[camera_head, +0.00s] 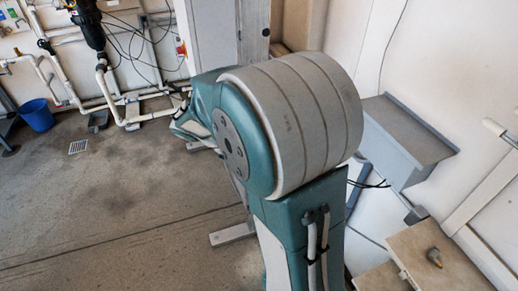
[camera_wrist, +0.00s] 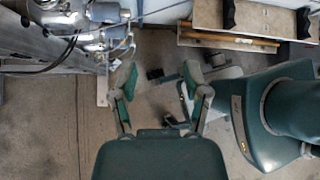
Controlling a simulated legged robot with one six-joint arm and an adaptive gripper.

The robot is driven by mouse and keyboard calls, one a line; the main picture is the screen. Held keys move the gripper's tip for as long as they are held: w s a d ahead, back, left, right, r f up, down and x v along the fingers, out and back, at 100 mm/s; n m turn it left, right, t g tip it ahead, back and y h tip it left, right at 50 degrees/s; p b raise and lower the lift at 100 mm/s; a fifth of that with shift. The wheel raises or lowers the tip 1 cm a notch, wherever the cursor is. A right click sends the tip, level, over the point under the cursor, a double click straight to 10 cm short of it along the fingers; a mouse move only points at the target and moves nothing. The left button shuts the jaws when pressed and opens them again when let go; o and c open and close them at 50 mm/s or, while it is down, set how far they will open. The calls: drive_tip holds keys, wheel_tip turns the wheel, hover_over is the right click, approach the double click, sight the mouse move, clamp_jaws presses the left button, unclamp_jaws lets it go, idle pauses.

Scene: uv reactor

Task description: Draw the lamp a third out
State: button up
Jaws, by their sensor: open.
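My gripper (camera_wrist: 159,79) is open in the wrist view, with its two green finger pads wide apart. Nothing is held; floor and some dark and pale parts show between and beyond the fingers. I cannot pick out the lamp for certain in either view. Grey metal equipment with pipe fittings and dark cables (camera_wrist: 72,42) fills the upper left of the wrist view, left of and beyond the fingers. In the head view my own teal and grey arm blocks the middle, and the gripper cannot be made out there.
A shelf with black brackets (camera_wrist: 270,18) and tan rods (camera_wrist: 230,41) lies at the wrist view's upper right. In the head view, white pipes (camera_head: 108,100), a blue bucket (camera_head: 37,115) and a grey cabinet (camera_head: 212,35) stand beyond. A wooden bench (camera_head: 458,275) is right. Left floor is clear.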

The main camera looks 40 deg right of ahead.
drive_tip(key=w+d+f+n+g+h, duration=0.1)
drive_tip(key=w+d+f+n+h, duration=0.3)
drive_tip(key=w+d+f+n, duration=0.25)
drive_tip(key=w+d+f+n+g+h, duration=0.1)
drive_tip(key=w+d+f+n+h, duration=0.3)
drive_tip(key=f+n, duration=0.5)
drive_tip(key=shift+n+h, duration=0.4)
drive_tip(key=shift+n, duration=0.15)
drive_tip(key=shift+s+r+x, duration=0.1)
drive_tip(key=shift+r+x, duration=0.1)
drive_tip(key=shift+x, duration=2.15)
drive_tip(key=shift+s+r+x, duration=0.1)
drive_tip(key=shift+r+x, duration=0.1)
drive_tip(key=shift+x, duration=2.15)
drive_tip(key=shift+s+r+x, duration=0.1)
drive_tip(key=shift+r+x, duration=0.1)
drive_tip(key=shift+x, duration=2.1)
drive_tip(key=shift+a, duration=0.1)
clamp_jaws()
drive_tip(key=shift+s+a+r, duration=0.1)
drive_tip(key=shift+s+a, duration=0.25)
drive_tip(key=shift+s, duration=0.55)
drive_tip(key=shift+s+a, duration=0.35)
drive_tip(key=shift+s, duration=0.6)
drive_tip(key=shift+s+a+r, duration=0.1)
drive_tip(key=shift+s+a, duration=0.3)
drive_tip(key=shift+s, duration=0.5)
